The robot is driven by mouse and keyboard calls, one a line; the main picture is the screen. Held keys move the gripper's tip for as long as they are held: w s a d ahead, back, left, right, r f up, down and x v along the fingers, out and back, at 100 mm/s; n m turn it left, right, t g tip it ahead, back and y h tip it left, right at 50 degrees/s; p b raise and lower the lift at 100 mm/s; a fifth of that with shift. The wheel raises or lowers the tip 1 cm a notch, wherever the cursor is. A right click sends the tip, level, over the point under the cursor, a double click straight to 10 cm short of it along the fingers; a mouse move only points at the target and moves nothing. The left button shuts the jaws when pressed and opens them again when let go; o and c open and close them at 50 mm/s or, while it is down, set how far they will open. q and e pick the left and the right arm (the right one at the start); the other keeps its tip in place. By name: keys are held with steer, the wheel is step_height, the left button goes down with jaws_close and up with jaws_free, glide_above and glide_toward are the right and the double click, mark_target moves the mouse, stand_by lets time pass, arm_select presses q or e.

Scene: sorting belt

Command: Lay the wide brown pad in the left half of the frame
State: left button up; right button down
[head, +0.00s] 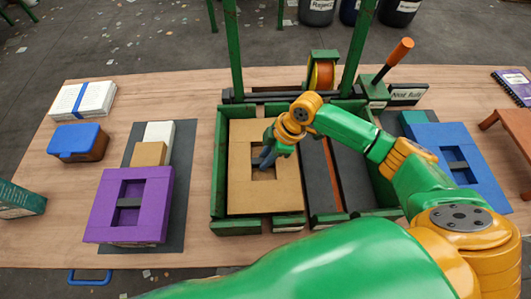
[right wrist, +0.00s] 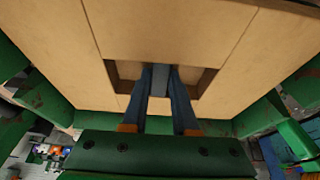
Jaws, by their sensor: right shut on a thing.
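The wide brown pad (head: 245,140) is at the left half of the green frame (head: 219,170), roughly level and lined up with its walls. I cannot tell whether it rests on the bottom or hangs slightly above. My right gripper (head: 265,160) reaches into the pad's square recess. In the right wrist view its blue fingers (right wrist: 161,78) are shut on a grey bar in the recess of the brown pad (right wrist: 180,35). The frame's right half shows dark panels with an orange-brown strip (head: 333,172), partly hidden by my arm. My left gripper is out of view.
A purple pad (head: 100,208) and smaller blocks lie on a dark mat (head: 178,180) at left. A blue pad (head: 480,180) lies at right. A lever with an orange handle (head: 400,52) and green posts (head: 358,40) stand behind the frame.

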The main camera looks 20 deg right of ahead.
steer(key=shift+r, duration=0.15)
steer(key=shift+f+b, duration=0.35)
steer(key=shift+f, duration=0.35)
steer(key=c, duration=0.6)
jaws_free()
steer(key=v, duration=0.7)
steer(key=shift+s, duration=0.1)
